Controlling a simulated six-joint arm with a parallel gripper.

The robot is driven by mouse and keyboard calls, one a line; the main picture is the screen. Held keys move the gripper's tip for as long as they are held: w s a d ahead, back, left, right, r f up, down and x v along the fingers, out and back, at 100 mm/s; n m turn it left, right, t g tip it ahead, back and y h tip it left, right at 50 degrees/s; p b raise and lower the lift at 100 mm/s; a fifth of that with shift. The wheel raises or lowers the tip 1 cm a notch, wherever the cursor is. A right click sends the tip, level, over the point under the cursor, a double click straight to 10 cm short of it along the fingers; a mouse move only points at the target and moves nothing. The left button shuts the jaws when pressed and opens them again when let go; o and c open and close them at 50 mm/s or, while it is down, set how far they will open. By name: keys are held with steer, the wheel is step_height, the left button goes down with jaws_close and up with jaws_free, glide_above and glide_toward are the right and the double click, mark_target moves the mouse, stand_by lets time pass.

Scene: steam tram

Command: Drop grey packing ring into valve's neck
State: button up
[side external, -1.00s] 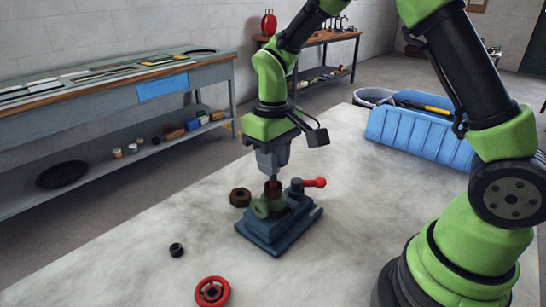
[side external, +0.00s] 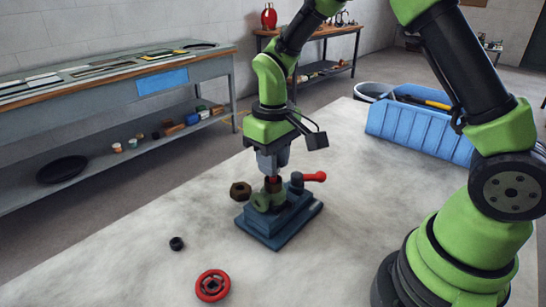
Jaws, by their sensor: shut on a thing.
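The valve (side external: 262,201) is a greenish body held in a blue vise-like fixture (side external: 276,232) on the table. My gripper (side external: 273,178) points straight down directly over the valve's neck, its fingertips at or just above the top of it. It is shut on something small. The grey packing ring is not clearly visible; it is hidden between the fingers or too small to make out. I cannot tell whether it is inside the neck.
A small black ring-like part (side external: 177,243) and a red handwheel (side external: 212,286) lie on the table in front. The fixture's red-knobbed lever (side external: 315,177) sticks out right. A blue bin (side external: 420,130) stands behind right.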

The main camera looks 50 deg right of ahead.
steer(key=shift+f, duration=0.75)
stand_by(1.1)
steer(key=o, duration=1.1)
steer(key=shift+o, duration=0.2)
steer(key=shift+r, duration=3.5)
